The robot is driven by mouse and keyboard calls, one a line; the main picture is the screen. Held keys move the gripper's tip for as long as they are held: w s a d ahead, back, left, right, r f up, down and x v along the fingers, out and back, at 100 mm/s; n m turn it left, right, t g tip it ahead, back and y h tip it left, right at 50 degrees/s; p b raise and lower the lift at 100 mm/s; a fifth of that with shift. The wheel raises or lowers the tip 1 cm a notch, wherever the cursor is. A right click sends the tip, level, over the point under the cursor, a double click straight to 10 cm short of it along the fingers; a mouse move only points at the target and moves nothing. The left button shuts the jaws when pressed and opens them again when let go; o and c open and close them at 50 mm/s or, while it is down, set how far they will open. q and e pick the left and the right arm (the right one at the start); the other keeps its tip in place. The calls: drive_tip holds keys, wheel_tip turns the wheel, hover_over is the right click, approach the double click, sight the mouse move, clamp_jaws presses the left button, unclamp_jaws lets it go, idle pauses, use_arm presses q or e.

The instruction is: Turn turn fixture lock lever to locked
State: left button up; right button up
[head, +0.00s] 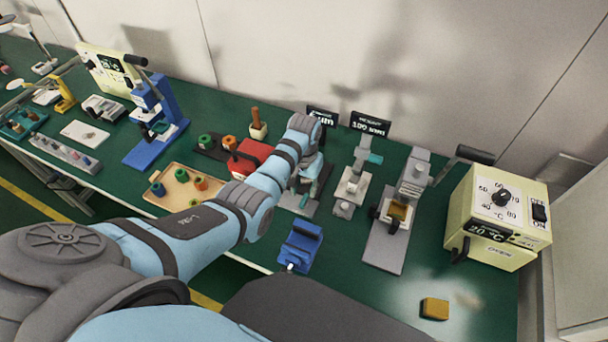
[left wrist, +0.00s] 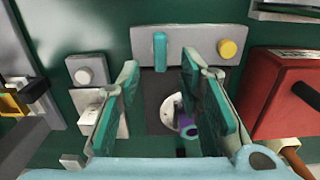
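The fixture has a dark base and a grey bar (left wrist: 195,42), seen in the left wrist view. A short teal bar (left wrist: 160,50) stands out from the grey bar, with a yellow round knob (left wrist: 228,48) to its right. A silver disc (left wrist: 168,114) with a purple, teal-ended piece (left wrist: 186,132) lies on the base. Which part is the lock lever I cannot tell for sure. My left gripper (left wrist: 158,80) is open above the fixture, fingers spread and empty, apart from the teal bar. In the head view my arm hides most of the fixture (head: 299,204). My right gripper is out of view.
A red box (head: 249,158) stands close to the left of the fixture in the head view. A grey-white press (head: 351,186) and a larger stand (head: 384,250) are to its right. A blue holder (head: 300,246) sits in front. The green bench is clear near the yellow block (head: 434,308).

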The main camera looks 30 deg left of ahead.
sight(304, 199)
use_arm(q)
wheel_tip(304, 199, up, 7)
drive_tip(key=shift+s+f, duration=0.1)
idle(0.4)
